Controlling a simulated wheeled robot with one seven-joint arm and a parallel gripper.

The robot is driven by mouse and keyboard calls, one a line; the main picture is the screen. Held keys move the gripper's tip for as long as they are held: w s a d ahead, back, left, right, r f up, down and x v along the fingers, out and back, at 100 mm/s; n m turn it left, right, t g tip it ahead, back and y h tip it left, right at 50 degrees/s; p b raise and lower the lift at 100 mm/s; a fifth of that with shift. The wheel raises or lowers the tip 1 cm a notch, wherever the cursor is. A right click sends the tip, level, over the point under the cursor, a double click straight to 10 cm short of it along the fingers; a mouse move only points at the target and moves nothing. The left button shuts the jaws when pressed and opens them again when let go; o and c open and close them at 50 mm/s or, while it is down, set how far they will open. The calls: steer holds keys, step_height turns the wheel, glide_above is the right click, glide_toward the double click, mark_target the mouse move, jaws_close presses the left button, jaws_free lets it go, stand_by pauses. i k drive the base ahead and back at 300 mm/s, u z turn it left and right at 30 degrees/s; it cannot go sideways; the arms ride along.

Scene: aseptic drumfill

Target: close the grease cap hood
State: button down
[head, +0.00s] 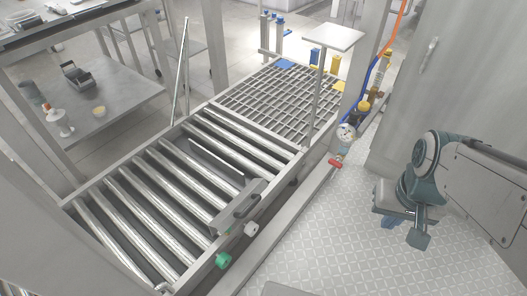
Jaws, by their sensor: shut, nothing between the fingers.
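A grey metal cover with a dark bar handle (246,198) sits on the right side rail of the roller conveyor; it looks like the grease cap hood, but I cannot tell for sure. A thin pale plate (216,164) stands up at a slant over the rollers behind it. A green knob (223,261) and a pale grey knob (251,229) stick out from the rail just below the cover. My gripper (418,238) is at the right, over the floor, well apart from the cover. It points downward, is shut and holds nothing visible.
The roller conveyor (108,188) leads back to a metal grating (272,98). A gauge (346,132) and a red-handled valve (336,163) stand near a post with hoses. The patterned floor (312,232) between conveyor and arm is clear. A grey cabinet is behind the arm.

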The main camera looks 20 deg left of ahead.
mark_target(249, 198)
steer(key=k, duration=0.4)
steer(key=u, duration=0.8)
steer(key=i, duration=0.5)
